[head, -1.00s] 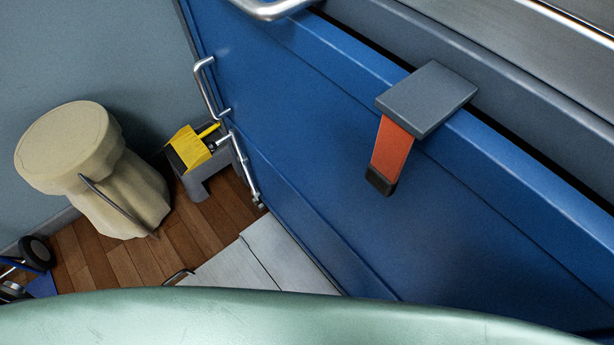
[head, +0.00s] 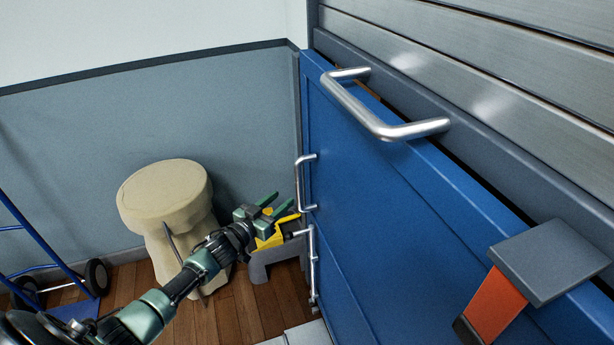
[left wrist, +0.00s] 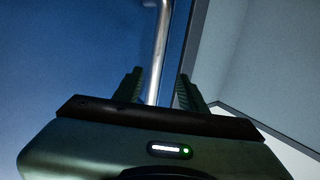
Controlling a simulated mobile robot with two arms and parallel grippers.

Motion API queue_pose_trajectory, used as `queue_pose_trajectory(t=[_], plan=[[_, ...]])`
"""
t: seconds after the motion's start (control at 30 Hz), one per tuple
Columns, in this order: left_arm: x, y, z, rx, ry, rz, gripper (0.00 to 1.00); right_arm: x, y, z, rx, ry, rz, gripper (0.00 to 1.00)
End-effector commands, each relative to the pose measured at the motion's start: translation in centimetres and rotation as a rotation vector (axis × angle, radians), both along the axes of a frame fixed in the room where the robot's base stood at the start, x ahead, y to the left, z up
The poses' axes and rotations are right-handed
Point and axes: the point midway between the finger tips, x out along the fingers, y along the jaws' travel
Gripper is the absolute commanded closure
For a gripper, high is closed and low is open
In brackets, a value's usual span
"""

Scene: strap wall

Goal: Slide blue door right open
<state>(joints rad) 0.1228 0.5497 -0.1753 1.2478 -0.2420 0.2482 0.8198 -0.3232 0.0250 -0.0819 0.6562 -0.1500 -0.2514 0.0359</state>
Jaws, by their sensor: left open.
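The blue door (head: 390,220) fills the right of the head view. A silver vertical handle (head: 300,185) stands near its left edge, and a larger silver bar handle (head: 375,112) is at its top. My left gripper (head: 276,203) is open and empty, a little left of the vertical handle in the head view. In the left wrist view, a silver bar (left wrist: 158,50) lines up between the open fingers (left wrist: 158,90), with the blue surface to its left. I cannot tell how far in the bar lies. My right gripper is not in view.
A grey block (head: 550,260) with an orange strap (head: 495,303) sits over the door's top edge. A beige covered stool (head: 165,195), a grey step (head: 272,262) with a yellow item (head: 270,240), and a blue hand truck (head: 50,265) stand left. Another silver handle (head: 312,265) is lower down.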

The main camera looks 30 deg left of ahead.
Motion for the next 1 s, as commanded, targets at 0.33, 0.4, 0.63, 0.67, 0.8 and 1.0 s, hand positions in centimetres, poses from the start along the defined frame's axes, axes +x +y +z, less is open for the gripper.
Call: queue_pose_trajectory(t=[0.33,0.4,0.63,0.67,0.8,1.0], plan=[[3.3,-1.1,4.5,-0.021,-0.080,-0.041,0.59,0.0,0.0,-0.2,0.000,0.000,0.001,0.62],[4.5,-1.3,4.4,-0.022,-0.079,-0.041,0.59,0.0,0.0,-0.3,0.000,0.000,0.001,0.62],[7.6,-2.0,4.3,-0.019,-0.077,-0.040,0.59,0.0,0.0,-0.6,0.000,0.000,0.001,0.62],[7.9,-2.0,4.3,-0.019,-0.077,-0.040,0.59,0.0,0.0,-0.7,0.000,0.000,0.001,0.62],[8.6,-2.2,4.3,-0.019,-0.076,-0.041,0.59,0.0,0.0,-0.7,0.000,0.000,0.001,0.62],[8.6,-2.2,4.3,-0.018,-0.075,-0.042,0.59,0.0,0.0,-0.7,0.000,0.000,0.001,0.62]])
